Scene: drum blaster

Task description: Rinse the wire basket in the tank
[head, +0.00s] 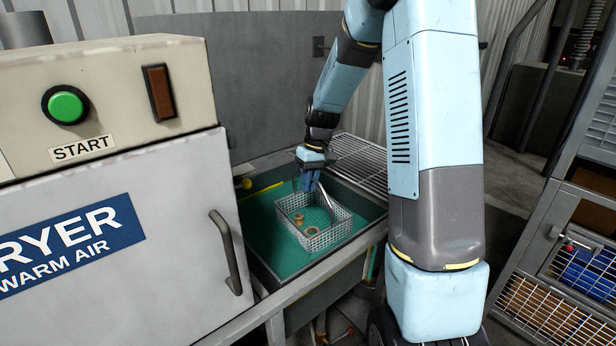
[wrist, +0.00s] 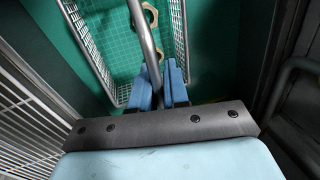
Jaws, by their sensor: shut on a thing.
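The wire basket (head: 299,234) is a silver mesh box with a bent metal handle (head: 327,200). Brass-coloured nut-like parts (head: 311,231) lie in the basket; two show in the wrist view (wrist: 150,14). My gripper (head: 310,184) is above the basket's far side, its blue fingers (wrist: 161,92) shut on the handle. The basket looks roughly level. I cannot tell whether it touches the tank's bottom or how deep any liquid is.
A dryer (head: 120,220) with a green start button (head: 65,105) stands left of the tank, its door handle (head: 226,250) facing the tank. A wire drain rack (head: 360,162) adjoins the tank's far right. A caged shelf (head: 560,270) stands at the right.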

